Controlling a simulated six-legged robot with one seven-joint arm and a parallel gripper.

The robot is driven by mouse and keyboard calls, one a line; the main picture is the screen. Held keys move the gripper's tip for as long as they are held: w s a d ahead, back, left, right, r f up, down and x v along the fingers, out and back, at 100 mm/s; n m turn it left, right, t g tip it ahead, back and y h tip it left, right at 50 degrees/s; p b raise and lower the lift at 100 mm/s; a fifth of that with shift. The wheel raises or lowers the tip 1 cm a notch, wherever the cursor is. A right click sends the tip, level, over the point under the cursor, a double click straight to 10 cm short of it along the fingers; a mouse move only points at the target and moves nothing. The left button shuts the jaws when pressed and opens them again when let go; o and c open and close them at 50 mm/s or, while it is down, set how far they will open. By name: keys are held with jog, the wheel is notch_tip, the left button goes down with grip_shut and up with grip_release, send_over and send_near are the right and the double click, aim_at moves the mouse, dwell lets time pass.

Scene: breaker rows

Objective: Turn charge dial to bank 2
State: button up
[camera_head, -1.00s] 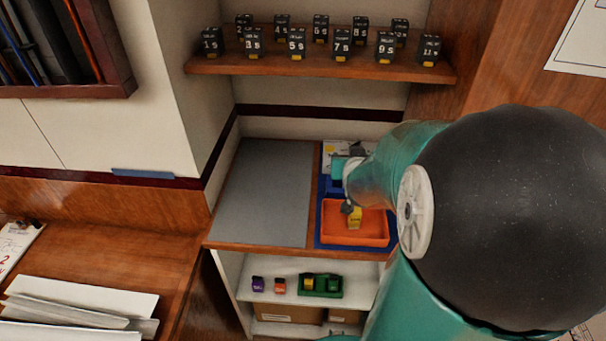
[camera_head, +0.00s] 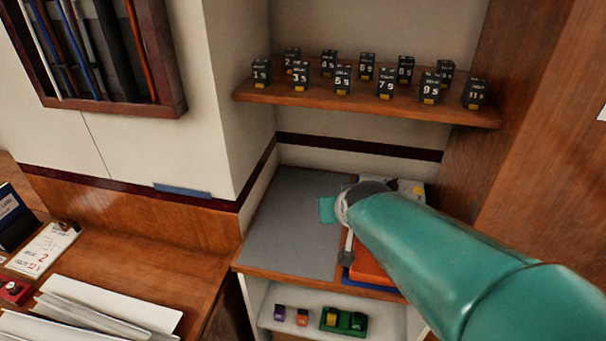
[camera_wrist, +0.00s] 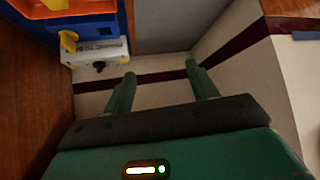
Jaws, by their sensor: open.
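A white unit with a small black knob (camera_wrist: 99,67), which looks like the charge dial, is at the upper left in the wrist view. Its printed markings are too small to read, so the dial's setting cannot be told. The knob is beyond and left of the left finger, not between the fingers. A yellow piece (camera_wrist: 69,41) sits beside the white unit.
An orange tray (camera_head: 371,268) on a blue base (camera_head: 347,277) lies under my arm. The grey shelf top (camera_head: 292,215) to the left is bare. A wooden shelf (camera_head: 350,101) with several black numbered blocks is above. Small coloured blocks stand on the white shelf (camera_head: 285,300) below.

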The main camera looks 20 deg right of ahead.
jog(key=shift+s+a, duration=0.1)
jog(key=shift+a, duration=0.15)
